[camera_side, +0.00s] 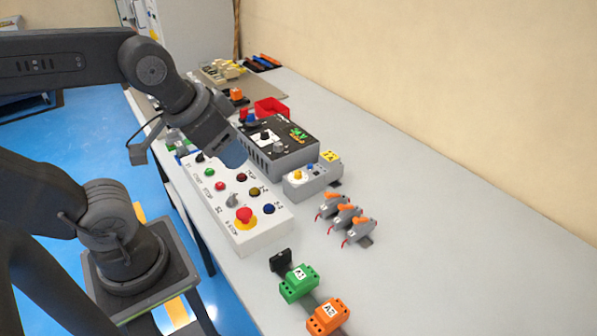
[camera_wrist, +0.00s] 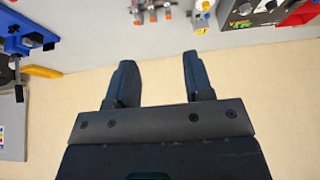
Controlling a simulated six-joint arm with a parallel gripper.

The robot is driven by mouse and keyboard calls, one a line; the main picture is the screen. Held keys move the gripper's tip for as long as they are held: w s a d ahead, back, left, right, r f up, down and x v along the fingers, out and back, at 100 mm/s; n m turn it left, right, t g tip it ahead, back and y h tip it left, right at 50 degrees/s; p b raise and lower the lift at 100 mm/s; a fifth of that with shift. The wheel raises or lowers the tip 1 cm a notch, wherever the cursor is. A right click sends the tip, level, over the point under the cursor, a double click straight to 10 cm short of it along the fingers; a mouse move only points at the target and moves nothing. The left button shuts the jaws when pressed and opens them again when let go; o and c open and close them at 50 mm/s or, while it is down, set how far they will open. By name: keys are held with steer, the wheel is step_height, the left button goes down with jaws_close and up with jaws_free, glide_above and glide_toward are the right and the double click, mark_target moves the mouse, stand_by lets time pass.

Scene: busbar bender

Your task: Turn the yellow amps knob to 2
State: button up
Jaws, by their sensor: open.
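A small yellow knob (camera_side: 297,175) sits on top of a small light-grey box (camera_side: 312,185), beside a blue knob (camera_side: 310,167). A yellow label (camera_side: 330,156) stands at the box's back end. The knob's scale and setting are too small to read. My gripper (camera_side: 234,153) is to the left of this box and above the white button panel, apart from the knob. In the wrist view my gripper (camera_wrist: 157,60) is open, with nothing between its fingers. The grey box (camera_wrist: 200,19) shows there at the top edge, beyond the right finger.
The white panel (camera_side: 277,226) carries several buttons and a red emergency stop (camera_side: 244,214). A dark control box (camera_side: 289,158) stands behind the small box. Several grey connectors with orange levers (camera_side: 344,216), plus green (camera_side: 298,284) and orange (camera_side: 328,316) blocks, lie nearer. The table's right side is clear.

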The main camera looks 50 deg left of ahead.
steer(key=w+a+m+g, duration=0.2)
steer(key=w+a+m, duration=0.15)
steer(key=w, duration=0.45)
steer(key=m+g, duration=0.4)
steer(key=m, duration=0.5)
glide_above(298, 172)
step_height(298, 172, down, 10)
steer(key=shift+n, duration=0.25)
step_height(298, 172, down, 13)
steer(key=shift+f, duration=0.2)
steer(key=shift+c, duration=0.5)
jaws_close()
